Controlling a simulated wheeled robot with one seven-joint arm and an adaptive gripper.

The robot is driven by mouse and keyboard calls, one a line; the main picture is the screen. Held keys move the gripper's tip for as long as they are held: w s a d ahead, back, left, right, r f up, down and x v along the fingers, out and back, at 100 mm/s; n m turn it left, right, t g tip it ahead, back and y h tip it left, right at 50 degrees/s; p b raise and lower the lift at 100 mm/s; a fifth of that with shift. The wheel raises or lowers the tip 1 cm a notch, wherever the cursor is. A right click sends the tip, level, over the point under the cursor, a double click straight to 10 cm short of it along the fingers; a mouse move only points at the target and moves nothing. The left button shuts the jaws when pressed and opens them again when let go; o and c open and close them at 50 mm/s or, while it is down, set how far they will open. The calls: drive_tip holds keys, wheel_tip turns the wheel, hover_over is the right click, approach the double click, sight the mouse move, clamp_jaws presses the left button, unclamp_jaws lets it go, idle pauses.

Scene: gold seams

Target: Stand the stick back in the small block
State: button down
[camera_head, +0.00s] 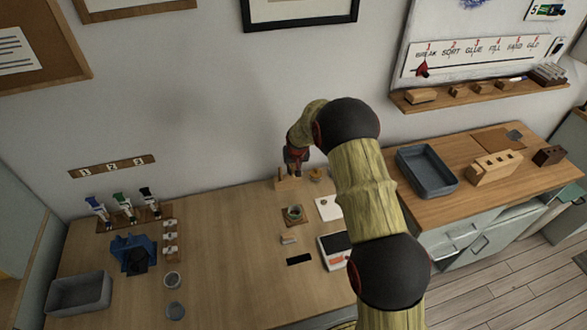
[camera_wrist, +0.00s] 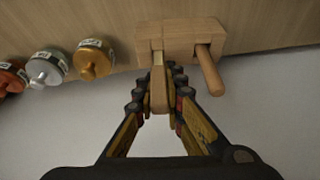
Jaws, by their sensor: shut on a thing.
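The small wooden block (camera_wrist: 180,38) is at the top of the wrist view, on the wooden table. In the head view the block (camera_head: 288,184) is at the table's back edge, below my gripper (camera_head: 294,160). In the wrist view my gripper (camera_wrist: 160,100) is shut on a flat pale wooden stick (camera_wrist: 158,88). The stick's far end meets the block's face near its left side; I cannot tell how deep it sits, if at all. A round wooden rod (camera_wrist: 210,72) stands out of the block's right side, apart from my fingers.
Gold (camera_wrist: 93,60), silver (camera_wrist: 47,69) and copper (camera_wrist: 10,77) lidded jars stand left of the block in the wrist view. The table's middle is clear.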

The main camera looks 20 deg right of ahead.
idle(0.3)
drive_tip(key=c, duration=1.8)
unclamp_jaws()
drive_tip(key=shift+p+v, duration=1.1)
drive_tip(key=shift+v, duration=1.4)
drive_tip(key=v, duration=1.2)
drive_tip(key=shift+f, duration=0.1)
